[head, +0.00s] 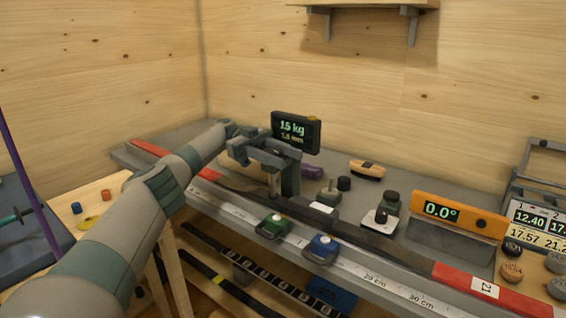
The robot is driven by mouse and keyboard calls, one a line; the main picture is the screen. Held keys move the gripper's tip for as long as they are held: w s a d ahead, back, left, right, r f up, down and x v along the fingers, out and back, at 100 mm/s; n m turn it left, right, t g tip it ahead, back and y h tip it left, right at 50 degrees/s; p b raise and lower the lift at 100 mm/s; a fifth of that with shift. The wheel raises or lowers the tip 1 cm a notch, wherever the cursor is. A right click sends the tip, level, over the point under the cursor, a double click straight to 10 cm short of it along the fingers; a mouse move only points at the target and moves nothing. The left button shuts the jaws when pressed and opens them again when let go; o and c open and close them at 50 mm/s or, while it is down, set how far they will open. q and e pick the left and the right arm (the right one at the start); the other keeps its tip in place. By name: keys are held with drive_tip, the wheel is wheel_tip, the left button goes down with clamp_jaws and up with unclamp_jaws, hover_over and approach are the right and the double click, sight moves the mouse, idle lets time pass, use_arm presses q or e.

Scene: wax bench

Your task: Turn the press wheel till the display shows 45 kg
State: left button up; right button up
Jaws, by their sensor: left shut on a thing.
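The press display (295,131) is a dark box at the back of the bench. It reads 15 kg, with a smaller second line that looks like 1.8 mm. The green-grey press (290,178) stands below and in front of it. My left gripper (270,150) is at the top of the press, shut on what appears to be the press wheel. The wheel is mostly hidden by the gripper, so its outline cannot be made out. My right gripper is out of view.
A ski (383,243) with red ends lies along the bench. Green (273,226) and blue (321,248) clamps sit at the front edge. An orange level (459,213) reading 0.0° stands right, near a brush (367,170) and small weights. A shelf (365,4) hangs above.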

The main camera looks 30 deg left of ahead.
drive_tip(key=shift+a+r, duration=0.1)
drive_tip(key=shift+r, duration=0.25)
use_arm(q)
drive_tip(key=o, duration=1.1)
drive_tip(key=shift+d, duration=0.1)
drive_tip(key=shift+c, duration=0.2)
